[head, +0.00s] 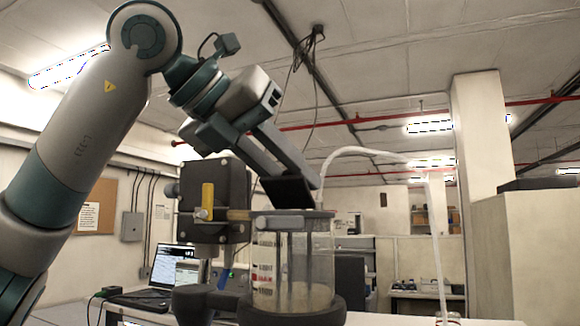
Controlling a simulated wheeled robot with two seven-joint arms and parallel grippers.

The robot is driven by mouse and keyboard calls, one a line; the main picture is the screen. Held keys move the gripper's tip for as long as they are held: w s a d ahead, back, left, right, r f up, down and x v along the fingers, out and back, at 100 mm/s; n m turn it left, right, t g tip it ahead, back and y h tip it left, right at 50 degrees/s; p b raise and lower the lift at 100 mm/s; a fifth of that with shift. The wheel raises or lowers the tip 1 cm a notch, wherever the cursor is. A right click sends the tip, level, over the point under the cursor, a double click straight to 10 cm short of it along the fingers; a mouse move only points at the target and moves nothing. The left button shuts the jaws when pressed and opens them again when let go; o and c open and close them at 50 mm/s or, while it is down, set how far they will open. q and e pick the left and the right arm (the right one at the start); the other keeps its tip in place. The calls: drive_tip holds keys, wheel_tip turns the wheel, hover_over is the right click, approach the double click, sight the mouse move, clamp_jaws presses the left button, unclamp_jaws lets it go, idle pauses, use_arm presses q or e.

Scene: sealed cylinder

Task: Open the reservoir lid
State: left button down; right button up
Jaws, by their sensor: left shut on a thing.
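The reservoir (307,262) is a clear cylinder with printed level marks, upright in a dark round base. Its lid (322,213) is a thin rim at the cylinder's top, and it looks level and in place. A grey block (280,224) sits at the front of the rim. My left gripper (288,191) reaches down from the upper left, with its dark fingertips right at the top of the lid. It is shut on the lid; the fingertips hide the part they hold. My right gripper is not in view.
A dark box-shaped unit (213,192) with a yellow handle (207,196) stands left of the reservoir. A pale tube (432,215) arches over to the right. A laptop (175,268) stands behind at the left. A pillar (482,150) rises at the right.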

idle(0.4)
use_arm(q)
drive_tip(key=c, duration=1.6)
unclamp_jaws()
drive_tip(key=shift+w, duration=0.1)
drive_tip(key=shift+a, duration=0.1)
drive_tip(key=shift+s+a+r+b, duration=0.35)
drive_tip(key=shift+s, duration=0.05)
drive_tip(key=shift+b+v, duration=1.8)
drive_tip(key=shift+v, duration=6.25)
drive_tip(key=shift+d, duration=0.1)
